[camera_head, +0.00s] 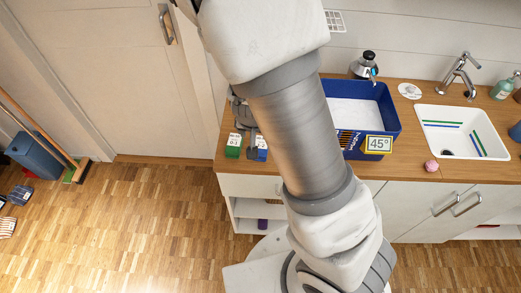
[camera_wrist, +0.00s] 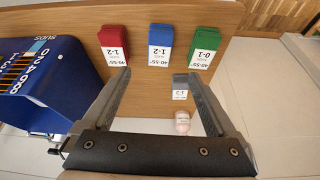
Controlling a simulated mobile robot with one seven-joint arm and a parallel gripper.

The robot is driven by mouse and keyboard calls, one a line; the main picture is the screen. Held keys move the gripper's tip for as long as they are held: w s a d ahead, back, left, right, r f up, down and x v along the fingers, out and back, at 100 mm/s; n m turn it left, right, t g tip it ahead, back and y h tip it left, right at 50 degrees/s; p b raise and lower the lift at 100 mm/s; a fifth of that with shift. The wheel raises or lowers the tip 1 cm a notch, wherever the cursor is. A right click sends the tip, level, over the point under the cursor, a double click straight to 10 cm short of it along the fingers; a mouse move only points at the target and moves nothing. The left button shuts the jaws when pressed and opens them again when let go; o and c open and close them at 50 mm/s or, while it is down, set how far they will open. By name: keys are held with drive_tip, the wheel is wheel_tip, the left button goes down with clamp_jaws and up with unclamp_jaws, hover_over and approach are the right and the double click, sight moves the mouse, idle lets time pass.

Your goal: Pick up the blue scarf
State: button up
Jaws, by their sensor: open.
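No cloth that I can clearly recognise as a scarf is in view. A blue block-like item with a white label (camera_wrist: 160,45) stands on the wooden counter, between a red one (camera_wrist: 114,45) and a green one (camera_wrist: 203,46). The blue item (camera_head: 262,147) and the green one (camera_head: 233,145) also show in the head view; the red one is hidden there. My gripper (camera_wrist: 157,77) is open and empty, and the blue item lies beyond and between its fingertips in the wrist view. In the head view my gripper (camera_head: 246,135) is partly hidden by my arm.
A blue tub (camera_head: 396,124) stands on the counter beside the items. A small grey labelled item (camera_wrist: 180,86) and a pale pink bottle (camera_wrist: 182,122) show between my fingers. A sink (camera_head: 461,132) and pink ball (camera_head: 431,166) are farther right.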

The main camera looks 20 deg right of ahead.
drive_tip(key=b+x, duration=0.3)
drive_tip(key=x, duration=0.5)
drive_tip(key=b+x, duration=0.1)
drive_tip(key=x, duration=0.1)
drive_tip(key=b+x, duration=0.1)
drive_tip(key=shift+s+f, duration=0.3)
drive_tip(key=shift+w+f+b, duration=0.2)
drive_tip(key=shift+f+b, duration=0.1)
drive_tip(key=shift+f, duration=0.15)
drive_tip(key=shift+c, duration=0.3)
drive_tip(key=c, duration=1.4)
drive_tip(key=shift+r, duration=0.1)
